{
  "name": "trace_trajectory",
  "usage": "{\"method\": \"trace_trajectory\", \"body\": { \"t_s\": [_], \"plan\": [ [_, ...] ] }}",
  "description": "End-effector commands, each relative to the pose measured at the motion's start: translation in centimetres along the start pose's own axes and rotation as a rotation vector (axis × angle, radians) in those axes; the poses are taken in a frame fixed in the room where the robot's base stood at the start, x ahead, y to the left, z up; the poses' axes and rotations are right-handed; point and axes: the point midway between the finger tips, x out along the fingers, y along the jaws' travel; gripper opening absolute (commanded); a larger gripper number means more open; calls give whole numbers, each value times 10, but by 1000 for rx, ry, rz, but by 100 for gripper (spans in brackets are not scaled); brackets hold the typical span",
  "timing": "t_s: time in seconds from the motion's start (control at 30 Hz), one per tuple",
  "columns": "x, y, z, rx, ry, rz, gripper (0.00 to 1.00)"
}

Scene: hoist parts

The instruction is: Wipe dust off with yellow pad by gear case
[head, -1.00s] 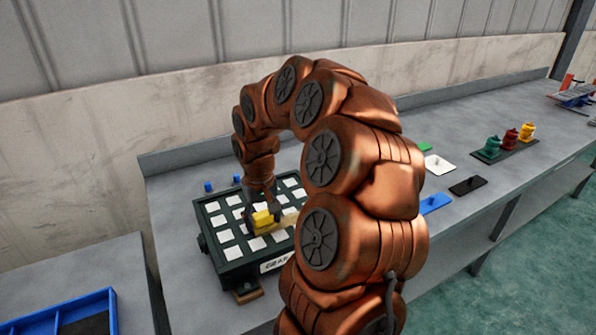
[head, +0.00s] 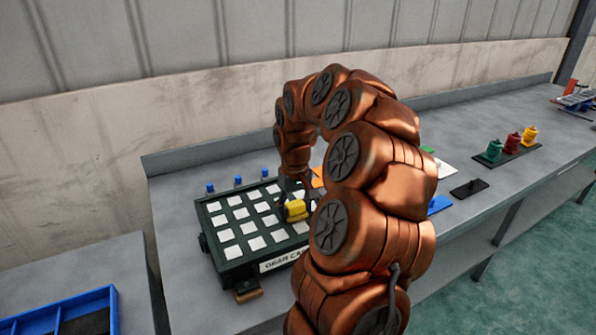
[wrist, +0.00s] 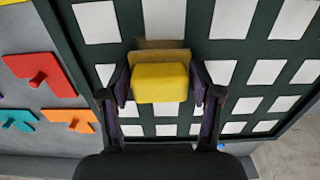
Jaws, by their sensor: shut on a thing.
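The gear case (head: 228,266) is a dark green box with a grid of white squares on top and a "GEAR" label on its front. My gripper (head: 291,203) is over the right part of its top, shut on the yellow pad (head: 297,209). In the wrist view the yellow pad (wrist: 160,83) sits between the two fingers, low over or on the grid; contact cannot be told. A dull tan strip (wrist: 158,47) shows along the pad's edge; I cannot tell whether it is dust or the pad's base. My arm hides the case's right end.
Several blue pegs (head: 238,181) stand behind the case. Orange (wrist: 70,121), red (wrist: 38,70) and teal (wrist: 18,119) flat pieces lie beside it. Green, red and yellow knobbed parts (head: 510,144) stand farther right. A blue tray (head: 75,312) is at the lower left.

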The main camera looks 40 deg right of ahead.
Motion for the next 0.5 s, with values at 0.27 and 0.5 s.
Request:
{"method": "trace_trajectory", "body": {
  "t_s": [0.27, 0.5],
  "plan": [
    [-3, 18, -6, -7, 0, 0, 31],
    [-37, 17, -6, -8, 2, 1, 31]
  ]
}}
